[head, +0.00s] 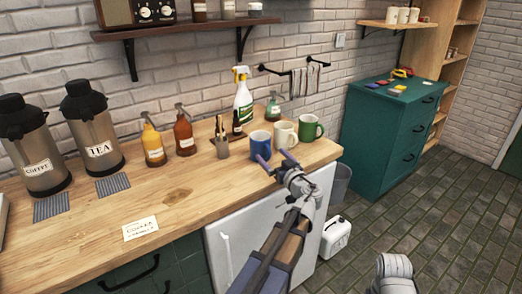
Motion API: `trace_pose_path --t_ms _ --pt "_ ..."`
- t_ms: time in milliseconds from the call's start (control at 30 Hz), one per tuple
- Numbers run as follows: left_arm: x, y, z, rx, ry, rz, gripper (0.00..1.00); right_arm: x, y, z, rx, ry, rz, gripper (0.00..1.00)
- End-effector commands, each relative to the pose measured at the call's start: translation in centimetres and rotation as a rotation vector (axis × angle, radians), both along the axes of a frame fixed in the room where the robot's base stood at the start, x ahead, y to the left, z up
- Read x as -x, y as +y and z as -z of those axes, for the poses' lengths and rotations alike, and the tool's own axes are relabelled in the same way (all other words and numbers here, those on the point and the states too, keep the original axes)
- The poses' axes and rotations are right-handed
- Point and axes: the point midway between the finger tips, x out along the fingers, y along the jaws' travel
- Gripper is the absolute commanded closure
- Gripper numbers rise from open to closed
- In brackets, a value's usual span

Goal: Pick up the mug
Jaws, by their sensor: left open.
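Three mugs stand upright in a row near the right end of the wooden counter: a blue mug (259,145), a cream mug (285,136) and a green mug (308,128). My left gripper (274,158) is open and empty at the counter's front edge. Its purple fingertips are just in front of the blue and cream mugs and cover a little of their lower parts. I cannot tell whether a fingertip touches a mug. Part of my right arm shows at the bottom right, but its gripper is not in view.
A spray bottle (243,99) and a holder with utensils (222,145) stand behind and left of the mugs. Sauce bottles (184,136) and two flasks (90,130) are farther left. The counter's front middle is mostly clear. A green cabinet (380,140) stands to the right.

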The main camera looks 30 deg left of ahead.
Motion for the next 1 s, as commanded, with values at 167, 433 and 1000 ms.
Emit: trace_pose_path --t_ms 167,433,1000 --pt "-0.8 1.3 0.1 0.0 0.0 -0.002 0.0 0.0 0.0 0.2 0.0 0.0 0.0 0.5" --pt "-2.6 4.4 0.2 0.0 0.0 -0.001 0.0 0.0 0.0 0.2 0.0 0.0 0.0 0.5" --pt "-2.6 4.4 0.2 0.0 0.0 0.0 0.39 0.0 0.0 0.2 0.0 0.0 0.0 0.5"
